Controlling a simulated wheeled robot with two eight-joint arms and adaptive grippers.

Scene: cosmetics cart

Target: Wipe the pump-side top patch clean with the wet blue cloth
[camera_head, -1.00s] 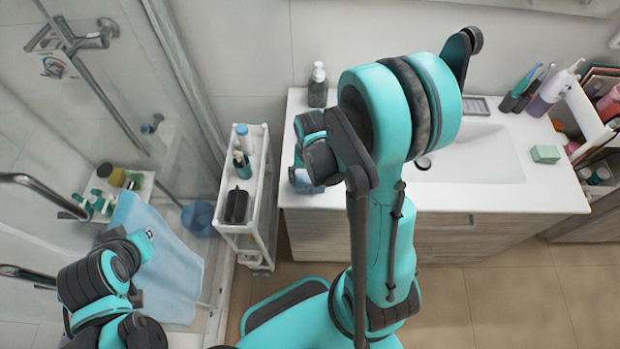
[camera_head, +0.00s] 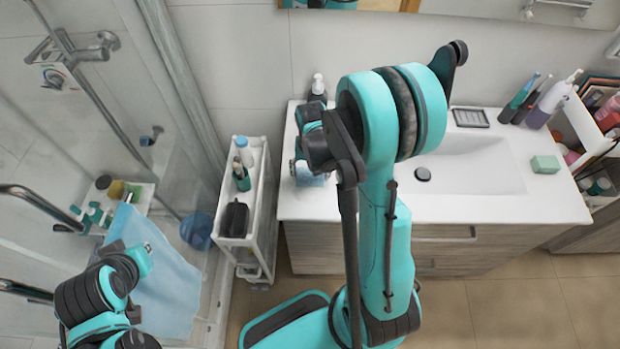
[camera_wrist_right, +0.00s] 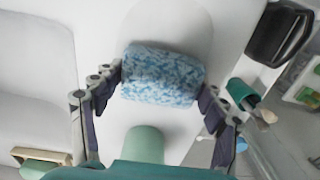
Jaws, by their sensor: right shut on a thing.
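The blue-and-white mottled cloth (camera_wrist_right: 163,75) is a thick pad between the two fingers of my right gripper (camera_wrist_right: 161,92), which is shut on it. In the head view, my right gripper (camera_head: 311,168) and the cloth (camera_head: 311,179) are over the left end of the white counter (camera_head: 445,205). I cannot tell whether the cloth touches the surface. The dark pump bottle (camera_head: 318,90) stands just behind, partly hidden by my arm. No distinct dirty patch shows. My left gripper (camera_head: 143,256) is at the lower left, before a hanging light-blue towel; its fingers are unclear.
A white trolley (camera_head: 233,243) with bottles and a black pouch (camera_head: 233,219) stands left of the counter. The basin (camera_head: 465,170) and a green block (camera_head: 545,164) lie to the right. A mint-green rounded object (camera_wrist_right: 145,146) is near the cloth in the wrist view.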

